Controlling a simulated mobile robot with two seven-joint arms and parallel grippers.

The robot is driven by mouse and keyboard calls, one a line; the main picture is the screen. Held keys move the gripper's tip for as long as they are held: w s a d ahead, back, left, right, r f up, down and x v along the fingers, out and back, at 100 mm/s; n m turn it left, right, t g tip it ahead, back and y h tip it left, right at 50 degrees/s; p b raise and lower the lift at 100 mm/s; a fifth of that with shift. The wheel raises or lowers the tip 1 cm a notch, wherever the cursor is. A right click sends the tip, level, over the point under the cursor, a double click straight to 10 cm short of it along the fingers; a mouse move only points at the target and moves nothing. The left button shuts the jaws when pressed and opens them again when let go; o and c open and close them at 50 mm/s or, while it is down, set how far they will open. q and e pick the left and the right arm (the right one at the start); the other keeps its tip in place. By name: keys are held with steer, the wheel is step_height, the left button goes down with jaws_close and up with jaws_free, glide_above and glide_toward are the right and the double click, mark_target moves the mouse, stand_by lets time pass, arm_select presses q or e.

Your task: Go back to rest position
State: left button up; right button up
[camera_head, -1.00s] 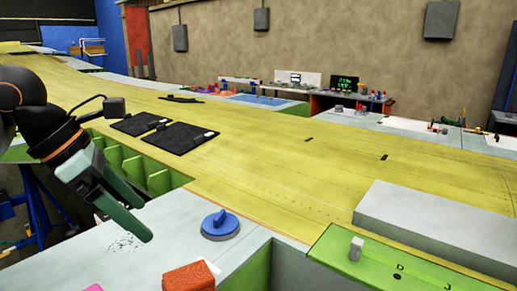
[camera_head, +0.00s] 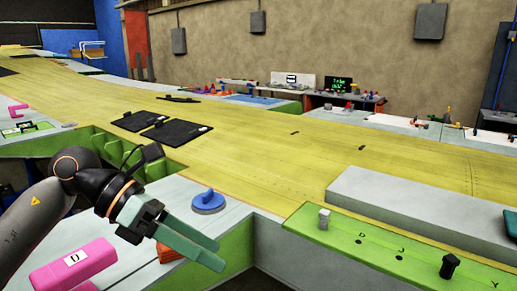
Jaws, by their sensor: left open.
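My left gripper (camera_head: 218,256) reaches in from the lower left, its green fingers apart and empty. The fingers pass in front of the red-orange block (camera_head: 172,252), hiding part of it. The blue round object with a handle (camera_head: 208,202) stands on the pale surface just beyond the fingers, apart from them. A pink box marked D (camera_head: 74,262) lies to the left of the gripper. My right gripper is not recognisable in this view.
The yellow wing surface (camera_head: 270,150) runs across, with two black pads (camera_head: 176,132) on it. A green panel (camera_head: 345,245) with a grey peg (camera_head: 324,219) and a black peg (camera_head: 449,266) is at lower right. A pale raised block (camera_head: 420,205) lies behind it.

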arm_select(q)
steer(key=d+f+n+t+h+b, duration=0.1)
steer(key=d+f+n+t+h, duration=0.2)
steer(key=d+n+h, duration=0.55)
steer(key=w+a+f+n+t+y, duration=0.2)
steer(key=a+f+n+t+y, duration=0.25)
steer(key=n, duration=0.45)
steer(key=w+a+f+n+t+y+b, duration=0.1)
steer(key=w+a+f+n+t+y, duration=0.15)
steer(key=f+n+t, duration=0.5)
steer(key=w+a+f+n+t+y, duration=0.1)
steer(key=a+f+n+t+y, duration=0.25)
steer(key=f+n, duration=0.5)
steer(key=s+a+f+n+g+y, duration=0.2)
steer(key=s+f+n, duration=0.2)
steer(key=f, duration=0.5)
steer(key=s+a+f+n+g+y, duration=0.2)
steer(key=s+f+n+g, duration=0.1)
steer(key=s+f, duration=0.5)
steer(key=s+a+f+n+g+y+b, duration=0.1)
steer(key=s+a+f+n+g+y, duration=0.1)
steer(key=s+f+n, duration=0.4)
step_height(320, 180, down, 4)
steer(key=shift+s+a+r+g+y, duration=0.2)
steer(key=shift+s+a+g+y, duration=0.25)
steer(key=shift+s+g, duration=0.25)
